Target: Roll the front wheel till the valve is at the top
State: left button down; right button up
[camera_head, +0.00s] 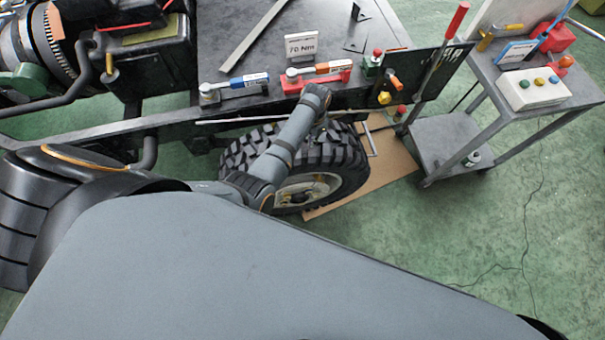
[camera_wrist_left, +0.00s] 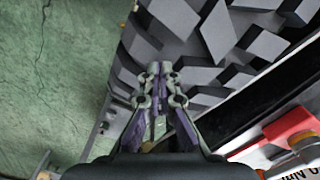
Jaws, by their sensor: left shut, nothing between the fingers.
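The front wheel (camera_head: 345,162) has a black knobbly tyre and a pale hub (camera_head: 308,188). It stands under the edge of the dark chassis, partly hidden behind my left arm. I cannot make out the valve. My left gripper (camera_head: 325,132) is at the upper part of the tyre and shows small in the head view. In the left wrist view the left gripper (camera_wrist_left: 158,72) is shut and empty, its tips at the tread blocks of the tyre (camera_wrist_left: 215,35). I cannot tell whether they touch. My right gripper is not in view.
Tools, including a blue-handled one (camera_head: 245,82) and a red one (camera_head: 318,76), lie on the chassis top (camera_head: 235,40) above the wheel. A brown board (camera_head: 388,165) lies on the floor beside the wheel. A grey cart (camera_head: 470,110) stands at the right. Green floor at lower right is clear.

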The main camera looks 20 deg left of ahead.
pick_arm(q)
jog(key=shift+f, duration=0.15)
dwell(0.3)
jog(key=shift+f+b, duration=0.5)
jog(key=shift+f, duration=0.15)
jog(key=shift+s, duration=0.1)
jog(key=shift+s+a+r+p, duration=0.15)
jog(key=shift+a+p, duration=0.1)
jog(key=shift+p, duration=0.3)
jog(key=shift+s+a+p, duration=0.35)
jog(key=shift+a+p, duration=0.25)
jog(key=shift+p, duration=0.05)
jog(key=shift+s+a+p, duration=0.35)
jog(key=shift+a+p, duration=0.2)
jog(key=shift+p, duration=0.1)
jog(key=shift+r, duration=0.1)
jog(key=shift+s+a+p, duration=0.35)
jog(key=shift+a+p, duration=0.1)
jog(key=shift+p, duration=0.15)
jog(key=shift+s+a+p, duration=0.65)
jog(key=shift+a, duration=0.25)
